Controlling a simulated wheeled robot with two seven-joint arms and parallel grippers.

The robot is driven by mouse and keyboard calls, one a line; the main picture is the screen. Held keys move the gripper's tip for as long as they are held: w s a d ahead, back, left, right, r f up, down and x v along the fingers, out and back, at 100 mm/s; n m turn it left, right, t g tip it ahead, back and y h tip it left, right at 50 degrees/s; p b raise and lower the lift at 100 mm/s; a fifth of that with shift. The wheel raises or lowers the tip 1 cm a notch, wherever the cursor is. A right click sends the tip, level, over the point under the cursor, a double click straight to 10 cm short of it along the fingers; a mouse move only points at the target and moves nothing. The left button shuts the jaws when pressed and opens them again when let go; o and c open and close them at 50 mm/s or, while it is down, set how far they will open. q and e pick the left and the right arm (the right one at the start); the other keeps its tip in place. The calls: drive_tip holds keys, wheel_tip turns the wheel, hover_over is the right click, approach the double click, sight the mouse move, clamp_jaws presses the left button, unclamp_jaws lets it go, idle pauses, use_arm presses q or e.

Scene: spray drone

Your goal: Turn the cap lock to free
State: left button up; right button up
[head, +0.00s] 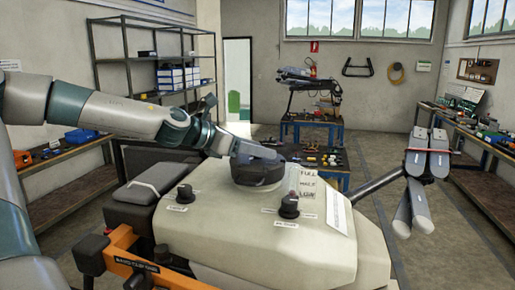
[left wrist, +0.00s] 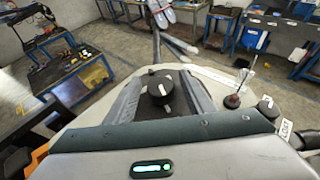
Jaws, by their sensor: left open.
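A pale tank body (head: 255,245) carries a large dark cap (head: 257,176) on top. A black knob with a white mark (left wrist: 160,90) shows in the left wrist view. My left gripper (head: 262,154) is over the cap. In the wrist view its open fingers lie either side of that knob; the height gap cannot be told. A second black knob (head: 289,206) stands front right on the tank. Another knob (head: 185,194) stands front left. My right gripper is not in view.
A printed sheet (head: 337,213) lies on the tank's right side. A folded rotor arm (head: 413,190) sticks out right. An orange frame (head: 135,262) is at the front left. A thin post with a red base (left wrist: 232,101) stands near the wrist view's right knob.

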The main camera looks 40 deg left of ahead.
use_arm(q)
drive_tip(key=c, duration=1.1)
drive_tip(key=shift+o, duration=0.2)
